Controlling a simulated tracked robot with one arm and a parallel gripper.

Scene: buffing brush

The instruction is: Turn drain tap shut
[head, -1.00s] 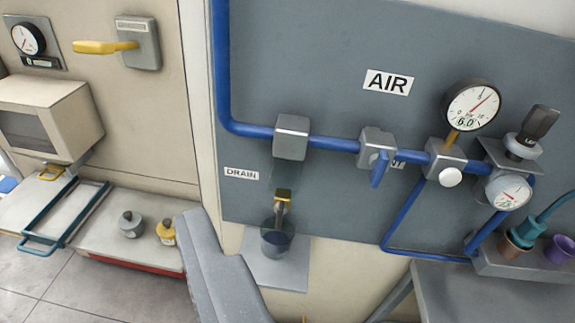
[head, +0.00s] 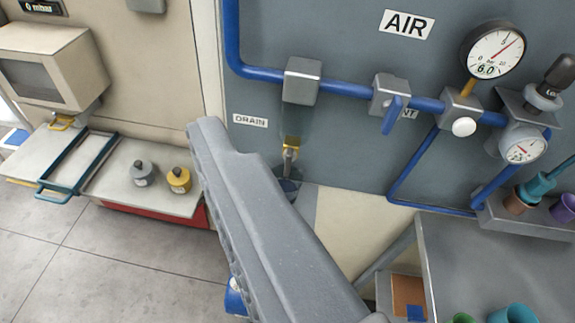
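The drain tap (head: 290,149) is a small brass and grey fitting below a grey block (head: 302,81) on the blue air pipe. It sits to the right of the DRAIN label (head: 250,121). A dark cup (head: 289,185) stands under it, partly hidden by my gripper. The tap's handle position is too small to tell. A long grey part of my gripper (head: 235,180) rises from the bottom middle, its tip left of the tap and apart from it in the picture. Only this one part shows, so the opening between the fingers cannot be seen.
A blue vent lever (head: 393,114), a white knob (head: 464,127) and a pressure gauge (head: 492,52) are to the right on the pipe. A grey bench (head: 500,260) with cups stands at lower right. A low bench (head: 110,200) with two weights is at left.

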